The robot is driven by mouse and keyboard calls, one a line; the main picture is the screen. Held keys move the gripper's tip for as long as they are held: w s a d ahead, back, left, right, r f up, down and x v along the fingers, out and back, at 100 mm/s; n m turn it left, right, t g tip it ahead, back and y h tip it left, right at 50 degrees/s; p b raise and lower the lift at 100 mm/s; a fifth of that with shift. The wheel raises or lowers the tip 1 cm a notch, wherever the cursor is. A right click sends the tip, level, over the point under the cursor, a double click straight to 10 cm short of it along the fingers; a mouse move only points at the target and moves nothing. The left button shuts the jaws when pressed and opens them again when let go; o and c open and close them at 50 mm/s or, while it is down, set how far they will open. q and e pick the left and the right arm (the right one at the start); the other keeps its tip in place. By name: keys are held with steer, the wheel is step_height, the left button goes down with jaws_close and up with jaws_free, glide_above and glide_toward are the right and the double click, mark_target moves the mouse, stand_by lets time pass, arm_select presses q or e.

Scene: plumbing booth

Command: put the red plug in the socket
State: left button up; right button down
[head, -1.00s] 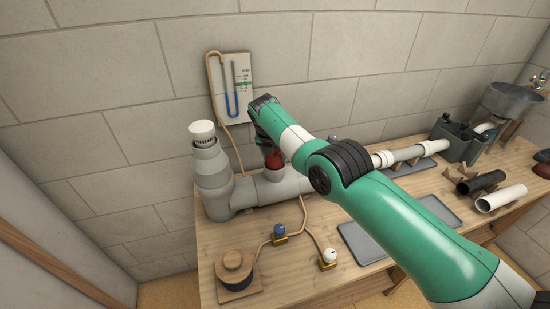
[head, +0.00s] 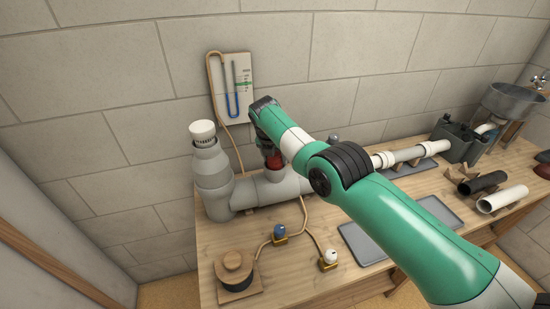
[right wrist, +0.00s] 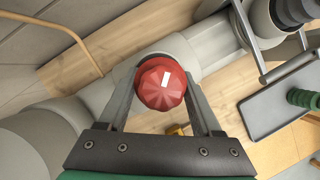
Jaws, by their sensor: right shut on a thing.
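The red plug (right wrist: 163,84) is round, with a ribbed top and a white mark. My right gripper (right wrist: 162,92) is shut on it, one finger on each side. In the head view the red plug (head: 275,161) is partly hidden by my right gripper (head: 268,150). It is at the mouth of the socket (head: 272,177), the upright branch of the grey pipe. In the right wrist view the pale rim of the socket (right wrist: 172,46) shows behind the plug. How deep the plug sits is hidden. My left gripper is not in view.
A gauge board (head: 237,84) with a blue-filled tube hangs on the wall. Grey trays lie to the right.

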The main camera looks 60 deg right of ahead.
steer(key=shift+f, duration=0.35)
